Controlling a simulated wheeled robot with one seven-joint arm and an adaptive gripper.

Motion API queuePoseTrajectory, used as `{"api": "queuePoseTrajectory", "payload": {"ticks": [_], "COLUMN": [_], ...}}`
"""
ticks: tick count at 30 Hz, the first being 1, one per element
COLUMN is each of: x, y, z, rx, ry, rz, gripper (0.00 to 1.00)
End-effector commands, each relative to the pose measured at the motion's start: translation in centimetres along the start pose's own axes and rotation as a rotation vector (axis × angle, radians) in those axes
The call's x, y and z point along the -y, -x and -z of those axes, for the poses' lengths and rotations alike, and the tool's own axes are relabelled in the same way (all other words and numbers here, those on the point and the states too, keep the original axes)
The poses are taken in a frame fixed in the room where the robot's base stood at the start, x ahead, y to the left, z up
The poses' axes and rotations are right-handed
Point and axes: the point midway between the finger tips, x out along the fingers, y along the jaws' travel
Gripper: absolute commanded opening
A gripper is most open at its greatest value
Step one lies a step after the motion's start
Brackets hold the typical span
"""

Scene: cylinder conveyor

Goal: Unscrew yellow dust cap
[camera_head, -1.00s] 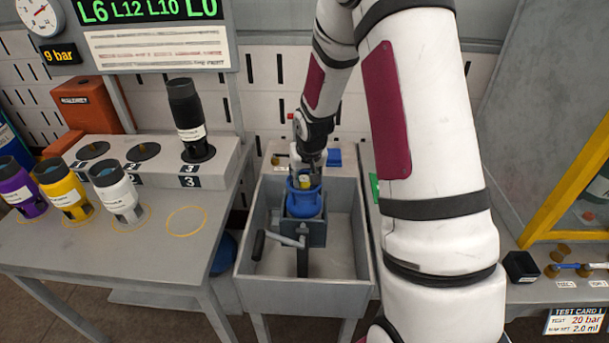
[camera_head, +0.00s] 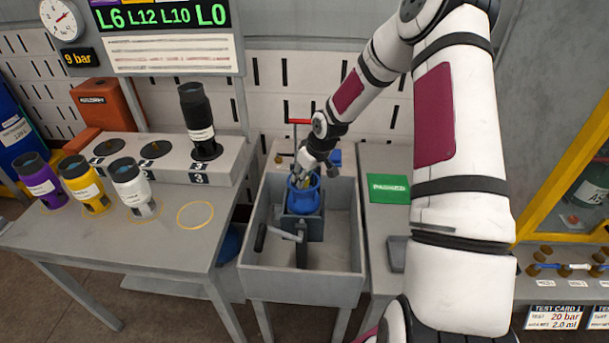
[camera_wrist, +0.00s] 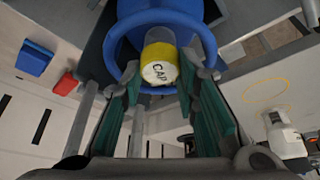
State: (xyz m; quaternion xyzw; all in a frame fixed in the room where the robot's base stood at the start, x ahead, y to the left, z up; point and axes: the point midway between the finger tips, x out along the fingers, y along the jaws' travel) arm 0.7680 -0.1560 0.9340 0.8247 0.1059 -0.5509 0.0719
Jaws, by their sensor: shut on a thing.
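The yellow dust cap (camera_wrist: 158,68), marked "CAP", sits on top of a blue cylinder (camera_head: 304,201) inside its blue collar. The cylinder, also in the wrist view (camera_wrist: 160,17), stands upright in a grey vise (camera_head: 302,227) in a grey sink. My gripper (camera_head: 303,178) reaches down into the collar from the upper right. In the wrist view my gripper (camera_wrist: 159,72) has its green-sided fingers on both sides of the cap and is shut on it. In the head view the cap is mostly hidden by my gripper, and its thread is hidden.
The grey sink (camera_head: 293,287) has walls around the vise, with a handle (camera_head: 261,238) sticking out at left. Purple, yellow and white cylinders stand on the left table (camera_head: 165,235); a black one (camera_head: 198,122) stands on the rack. A green "PASSED" plate (camera_head: 388,188) lies right of the sink.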

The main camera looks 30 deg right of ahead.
Motion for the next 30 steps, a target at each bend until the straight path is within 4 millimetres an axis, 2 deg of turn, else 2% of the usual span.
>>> {"api": "queuePoseTrajectory", "payload": {"ticks": [10, 14, 24, 30], "x": [-0.08, -0.02, 0.01, -0.1], "y": [-0.02, 0.02, 0.01, -0.19], "z": [-0.07, -0.07, -0.05, 0.05], "rx": [-0.003, -0.001, -0.001, -0.004], "ry": [0.36, 0.42, 0.444, 0.637], "rz": [0.155, 0.178, 0.188, 0.27], "gripper": [0.0, 0.0, 0.0, 0.0]}}
